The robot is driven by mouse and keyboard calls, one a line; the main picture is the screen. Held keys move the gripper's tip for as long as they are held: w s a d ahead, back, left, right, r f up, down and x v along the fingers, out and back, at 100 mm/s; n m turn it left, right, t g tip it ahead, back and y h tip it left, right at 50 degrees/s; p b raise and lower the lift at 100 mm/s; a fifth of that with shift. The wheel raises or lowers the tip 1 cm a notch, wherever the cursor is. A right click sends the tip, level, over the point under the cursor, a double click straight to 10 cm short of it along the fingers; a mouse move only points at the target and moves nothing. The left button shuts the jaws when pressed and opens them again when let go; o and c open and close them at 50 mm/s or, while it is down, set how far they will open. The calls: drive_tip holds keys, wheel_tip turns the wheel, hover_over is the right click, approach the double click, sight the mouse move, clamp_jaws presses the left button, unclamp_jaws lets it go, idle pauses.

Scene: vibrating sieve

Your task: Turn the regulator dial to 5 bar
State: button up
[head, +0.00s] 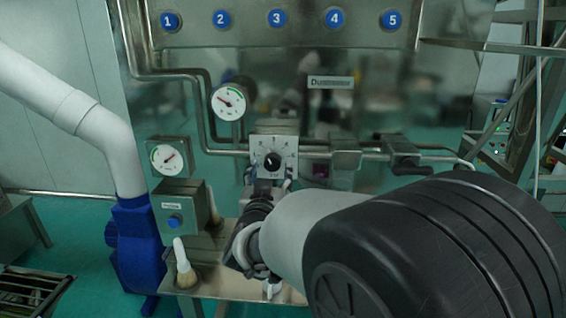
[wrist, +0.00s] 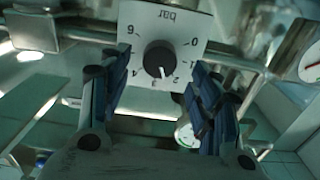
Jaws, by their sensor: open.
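The regulator dial is a black round knob (head: 272,161) on a white square plate (head: 261,145). In the wrist view the knob (wrist: 160,58) sits mid-plate, with the "bar" scale (wrist: 165,15) upside down. Its white pointer mark points down the picture, roughly between 2 and 3. My gripper (head: 270,183) is just below and in front of the dial in the head view. In the wrist view my gripper (wrist: 160,72) is open, one blue-padded finger on each side of the knob, with clear gaps. I cannot tell whether the fingertips reach the knob's depth.
A round gauge (head: 228,102) is above left of the dial; another gauge (head: 168,158) sits on a box further left. A valve handle (head: 400,155) is on the pipe at right. Numbered blue buttons (head: 277,18) line the panel top.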

sight(272, 166)
drive_tip(key=w, duration=0.5)
drive_tip(key=shift+w+d, duration=0.1)
drive_tip(key=shift+w, duration=0.2)
drive_tip(key=shift+c, duration=0.3)
drive_tip(key=c, duration=1)
